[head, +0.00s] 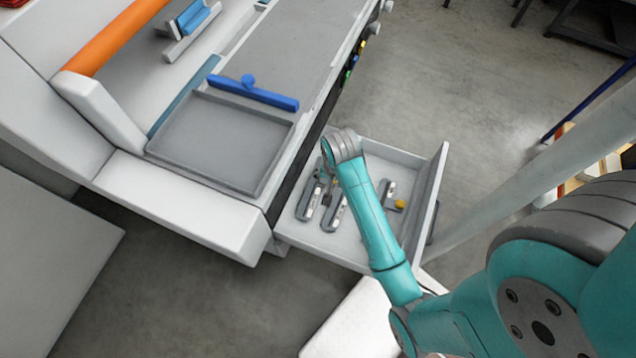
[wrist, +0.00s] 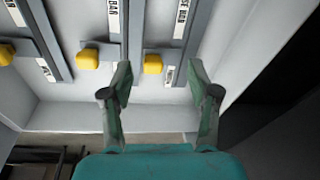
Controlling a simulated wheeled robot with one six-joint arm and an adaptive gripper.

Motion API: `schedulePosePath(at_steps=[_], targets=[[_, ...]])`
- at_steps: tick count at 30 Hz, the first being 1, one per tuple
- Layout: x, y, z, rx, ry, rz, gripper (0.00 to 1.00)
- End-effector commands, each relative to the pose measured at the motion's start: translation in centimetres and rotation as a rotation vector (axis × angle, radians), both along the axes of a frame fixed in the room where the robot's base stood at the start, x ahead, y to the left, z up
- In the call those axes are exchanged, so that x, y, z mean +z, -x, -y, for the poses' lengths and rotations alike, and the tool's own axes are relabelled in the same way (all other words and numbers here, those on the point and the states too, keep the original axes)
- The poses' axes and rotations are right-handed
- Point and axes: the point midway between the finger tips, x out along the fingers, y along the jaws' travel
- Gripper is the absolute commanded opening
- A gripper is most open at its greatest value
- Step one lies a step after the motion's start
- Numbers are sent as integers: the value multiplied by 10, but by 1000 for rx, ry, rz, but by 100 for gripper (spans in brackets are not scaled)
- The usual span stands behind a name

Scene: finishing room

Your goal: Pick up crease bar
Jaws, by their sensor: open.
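Several grey bars with white labels and yellow knobs lie in an open drawer. In the wrist view I see a left bar (wrist: 42,38), a middle bar (wrist: 133,45) and a right bar (wrist: 190,35). In the head view my arm hides part of the drawer and the gripper is mostly hidden.
The drawer (head: 290,231) sticks out from a large white machine (head: 185,210), and its walls stand close around the bars. A grey tray (head: 225,140) and a blue bar (head: 255,93) are on the machine top. Open concrete floor lies beyond the drawer.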

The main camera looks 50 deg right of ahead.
Motion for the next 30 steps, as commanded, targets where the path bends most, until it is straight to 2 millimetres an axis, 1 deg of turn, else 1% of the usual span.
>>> schedulePosePath(at_steps=[1, 3, 6, 10, 12, 14, 21, 24, 30], targets=[[7, -6, 8, -26, -12, -20, 60], [16, -11, 17, -60, -29, -54, 60], [25, -14, 25, -96, -51, -93, 60], [34, -16, 32, -126, -67, -124, 60], [34, -16, 33, -133, -71, -133, 60], [30, -16, 33, -135, -74, -138, 60], [-5, -15, 32, -134, -74, -139, 60], [-15, -15, 32, -134, -73, -137, 60], [-26, -15, 32, -134, -72, -136, 60]])
